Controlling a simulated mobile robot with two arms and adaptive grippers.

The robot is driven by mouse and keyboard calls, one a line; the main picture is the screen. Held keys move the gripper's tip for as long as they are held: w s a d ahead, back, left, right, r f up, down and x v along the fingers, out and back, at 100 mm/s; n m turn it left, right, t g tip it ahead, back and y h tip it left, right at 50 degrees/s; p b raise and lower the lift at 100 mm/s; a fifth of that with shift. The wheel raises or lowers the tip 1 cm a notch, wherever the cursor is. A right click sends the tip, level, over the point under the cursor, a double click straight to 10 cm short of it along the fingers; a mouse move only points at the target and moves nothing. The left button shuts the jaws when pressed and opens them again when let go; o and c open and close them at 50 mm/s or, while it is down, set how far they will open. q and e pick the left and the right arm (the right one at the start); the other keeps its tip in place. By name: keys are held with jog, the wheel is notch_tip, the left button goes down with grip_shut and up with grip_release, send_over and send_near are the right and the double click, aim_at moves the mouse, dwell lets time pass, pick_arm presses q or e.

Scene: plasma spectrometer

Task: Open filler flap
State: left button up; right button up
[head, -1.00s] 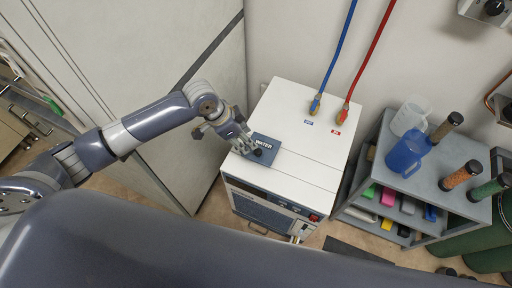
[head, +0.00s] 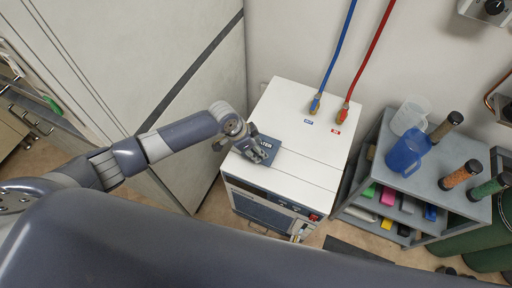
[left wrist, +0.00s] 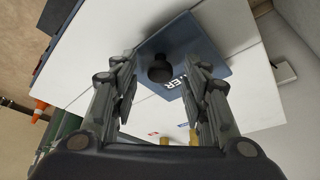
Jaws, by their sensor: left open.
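The filler flap (head: 269,147) is a dark blue square plate lettered "WATER" on the top of the white chiller box (head: 310,105). It lies flat and looks closed. In the left wrist view the flap (left wrist: 207,55) carries a round black knob (left wrist: 160,69). My left gripper (head: 262,157) is over the flap and hides part of it and the knob in the head view. In the left wrist view my left gripper (left wrist: 161,92) is open, with one finger on each side of the knob's line; I cannot tell any contact. My right gripper is not in view.
A blue hose (head: 339,48) and a red hose (head: 371,58) join the box's top at the back. A grey cart (head: 440,175) stands to the right with a blue jug (head: 405,152) and a clear jug (head: 410,115). A large pale cabinet stands on the left.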

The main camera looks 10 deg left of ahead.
pick_arm(q)
jog(key=shift+c, duration=0.2)
grip_shut()
jog(key=shift+w+r, duration=0.1)
jog(key=shift+r, duration=0.05)
